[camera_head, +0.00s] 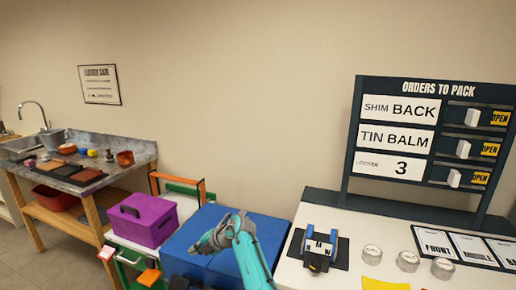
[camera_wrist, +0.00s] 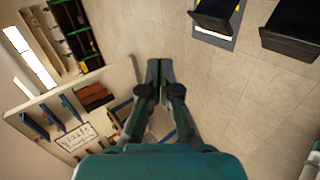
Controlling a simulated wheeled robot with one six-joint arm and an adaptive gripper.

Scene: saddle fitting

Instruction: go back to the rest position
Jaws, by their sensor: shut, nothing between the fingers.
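My gripper (camera_wrist: 158,70) is shut and empty in the wrist view, its two dark fingers together over the tiled floor. In the head view my teal arm (camera_head: 238,240) rises at the bottom centre, in front of a blue box or cabinet top (camera_head: 205,232). The fingertips are not clear in the head view. Nothing is held.
A white counter (camera_head: 345,275) at the right bears a dark stand with a blue-white piece (camera_head: 320,245), several round tins (camera_head: 408,261) and labelled cards (camera_head: 470,247). The orders board (camera_head: 385,87) stands behind. A purple box (camera_head: 145,220) is left of my arm; a sink bench (camera_head: 130,150) is farther left.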

